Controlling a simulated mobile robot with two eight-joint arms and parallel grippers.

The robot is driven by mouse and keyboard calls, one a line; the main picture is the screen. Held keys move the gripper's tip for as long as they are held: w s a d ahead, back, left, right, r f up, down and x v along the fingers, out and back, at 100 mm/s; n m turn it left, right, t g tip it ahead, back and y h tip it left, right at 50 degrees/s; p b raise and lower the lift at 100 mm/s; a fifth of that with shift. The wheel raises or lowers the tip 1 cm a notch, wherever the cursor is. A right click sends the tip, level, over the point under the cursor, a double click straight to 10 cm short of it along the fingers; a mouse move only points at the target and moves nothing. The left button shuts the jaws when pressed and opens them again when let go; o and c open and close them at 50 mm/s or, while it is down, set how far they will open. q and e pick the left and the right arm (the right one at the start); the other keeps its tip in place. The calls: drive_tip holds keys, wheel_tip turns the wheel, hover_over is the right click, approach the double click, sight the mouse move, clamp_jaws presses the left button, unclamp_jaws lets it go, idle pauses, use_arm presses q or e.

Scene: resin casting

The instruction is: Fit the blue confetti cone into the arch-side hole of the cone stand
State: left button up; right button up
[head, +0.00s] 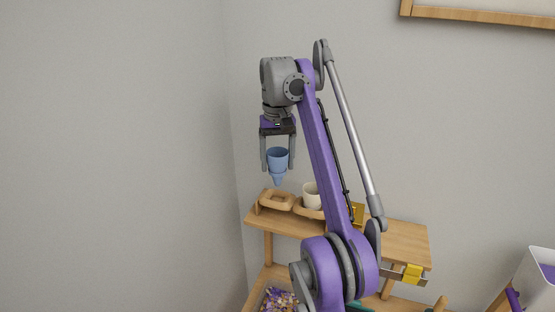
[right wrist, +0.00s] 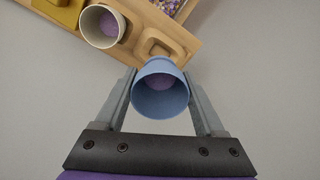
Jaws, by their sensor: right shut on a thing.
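The blue confetti cone (head: 278,158) is held between the fingers of my right gripper (head: 277,165), wide mouth up and tip down. In the right wrist view the cone (right wrist: 160,102) shows its open mouth, with something purple inside, between the finger ends. The wooden cone stand (head: 277,201) is on the shelf top below; the cone tip is above it and apart. In the right wrist view the stand (right wrist: 178,37) shows a raised wooden rim beside a cream cone. I cannot tell which hole is on the arch side. My left gripper is not in view.
A cream cone (head: 311,194), which holds something purple, stands at the stand's other end. A yellow block (head: 357,213) is right of it, partly behind my arm. The wooden shelf (head: 405,237) has a lower level with a bin of confetti (head: 279,299).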

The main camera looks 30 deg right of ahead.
sight(278, 174)
drive_tip(key=shift+w+f+b, duration=0.15)
drive_tip(key=shift+f+b, duration=0.25)
drive_tip(key=shift+f, duration=0.6)
drive_tip(key=shift+f+b, duration=0.5)
drive_tip(key=shift+f, duration=0.6)
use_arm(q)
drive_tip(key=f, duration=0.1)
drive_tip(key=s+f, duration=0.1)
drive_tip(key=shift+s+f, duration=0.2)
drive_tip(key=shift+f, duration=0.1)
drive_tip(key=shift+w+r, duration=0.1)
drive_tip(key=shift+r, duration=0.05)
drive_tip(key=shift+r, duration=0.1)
use_arm(e)
drive_tip(key=shift+f, duration=0.1)
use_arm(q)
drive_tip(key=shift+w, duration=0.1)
